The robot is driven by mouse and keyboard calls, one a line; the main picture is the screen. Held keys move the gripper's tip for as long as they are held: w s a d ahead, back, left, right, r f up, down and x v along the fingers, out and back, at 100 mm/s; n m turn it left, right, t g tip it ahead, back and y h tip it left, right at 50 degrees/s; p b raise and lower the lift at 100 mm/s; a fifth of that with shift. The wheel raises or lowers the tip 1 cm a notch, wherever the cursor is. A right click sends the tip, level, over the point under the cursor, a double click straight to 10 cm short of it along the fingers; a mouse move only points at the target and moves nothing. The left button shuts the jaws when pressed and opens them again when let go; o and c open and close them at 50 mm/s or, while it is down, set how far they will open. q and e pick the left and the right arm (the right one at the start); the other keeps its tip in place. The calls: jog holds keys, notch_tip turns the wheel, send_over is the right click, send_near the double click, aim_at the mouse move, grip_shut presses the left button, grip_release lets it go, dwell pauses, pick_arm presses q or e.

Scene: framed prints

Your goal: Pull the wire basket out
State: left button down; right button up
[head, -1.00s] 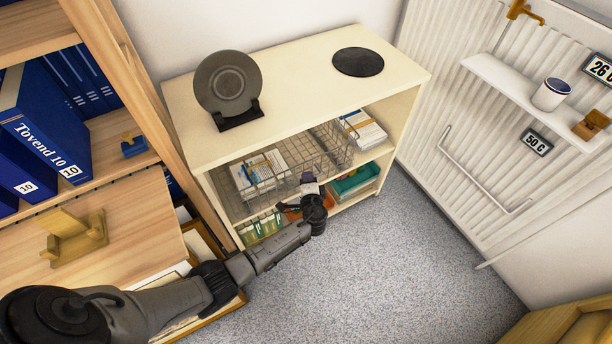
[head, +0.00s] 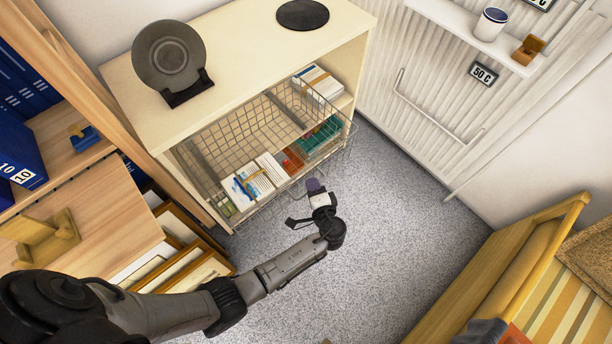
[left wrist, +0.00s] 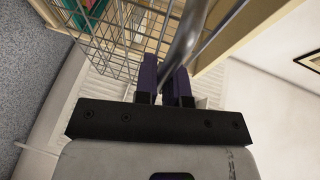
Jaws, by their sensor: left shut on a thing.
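The wire basket (head: 232,133) stands out from the front of the cream shelf unit (head: 228,75), its front part over the floor. Stacks of white papers or cards (head: 262,171) lie in it at the left front. My left gripper (head: 314,186) is at the basket's front, with its purple fingers (left wrist: 162,80) shut on a curved metal bar at the basket's front edge. The wire mesh of the basket (left wrist: 117,38) also shows in the left wrist view. My right gripper is not in view.
A dark round plate on a stand (head: 168,58) and a black disc (head: 302,14) sit on the unit's top. A wooden shelf (head: 95,215) is close at left, with frames below it. A radiator (head: 425,85) is at right. Grey floor (head: 390,235) is clear in front.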

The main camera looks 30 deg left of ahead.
pick_arm(q)
jog(key=shift+s+d, duration=0.15)
jog(key=shift+d, duration=0.4)
jog(key=c, duration=1.2)
grip_release()
jog(key=p+v, duration=0.2)
jog(key=v, duration=0.5)
jog(key=shift+s+d, duration=0.15)
jog(key=shift+d, duration=0.1)
jog(key=shift+a, duration=0.1)
